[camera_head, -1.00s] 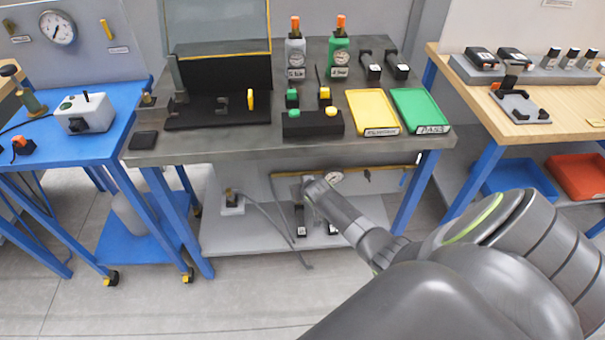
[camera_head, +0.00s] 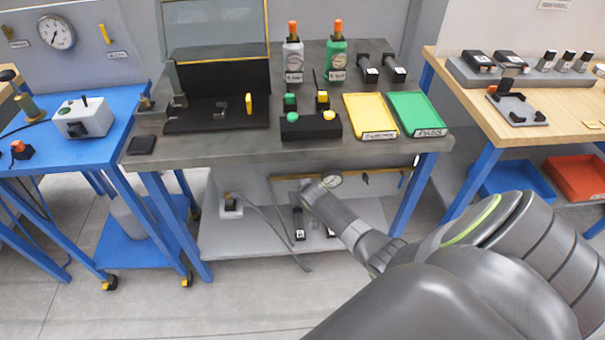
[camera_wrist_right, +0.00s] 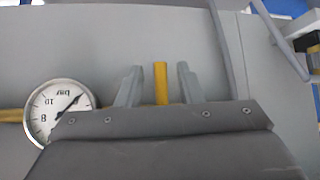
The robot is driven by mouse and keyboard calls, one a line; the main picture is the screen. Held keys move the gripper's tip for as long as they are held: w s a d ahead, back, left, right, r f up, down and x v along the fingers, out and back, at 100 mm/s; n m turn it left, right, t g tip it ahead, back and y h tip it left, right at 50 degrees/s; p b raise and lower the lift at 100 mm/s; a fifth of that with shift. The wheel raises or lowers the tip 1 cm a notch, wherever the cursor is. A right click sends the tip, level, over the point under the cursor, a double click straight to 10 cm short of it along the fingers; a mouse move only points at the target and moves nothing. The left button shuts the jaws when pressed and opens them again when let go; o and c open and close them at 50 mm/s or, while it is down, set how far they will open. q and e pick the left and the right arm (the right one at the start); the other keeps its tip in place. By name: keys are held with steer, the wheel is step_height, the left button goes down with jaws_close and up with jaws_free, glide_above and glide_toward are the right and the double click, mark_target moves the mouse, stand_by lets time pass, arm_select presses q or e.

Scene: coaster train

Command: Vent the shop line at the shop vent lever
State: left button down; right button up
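A yellow lever (camera_wrist_right: 161,82) stands upright in the right wrist view, in front of a grey panel. My right gripper (camera_wrist_right: 158,85) is open, with one finger on each side of the lever and a visible gap to each. A round white gauge (camera_wrist_right: 60,110) is left of it, marked bar. In the head view my right arm reaches under the middle table, its end near the same gauge (camera_head: 331,179); the lever is hidden there. Another yellow lever (camera_head: 106,34) is on the wall panel at the upper left. I cannot read the labels. My left gripper is not in view.
The middle table's top (camera_head: 215,149) overhangs my right arm's end. Its lower shelf (camera_head: 262,240) holds a fitting with a hose (camera_head: 262,217). Blue table legs (camera_head: 408,200) stand at the sides. A blue table (camera_head: 60,150) is left, a wooden-topped one (camera_head: 540,128) right.

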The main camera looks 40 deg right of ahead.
steer(key=shift+r, duration=0.1)
steer(key=p+v, duration=0.2)
steer(key=v, duration=1.5)
steer(key=shift+p, duration=0.35)
steer(key=shift+s, duration=0.15)
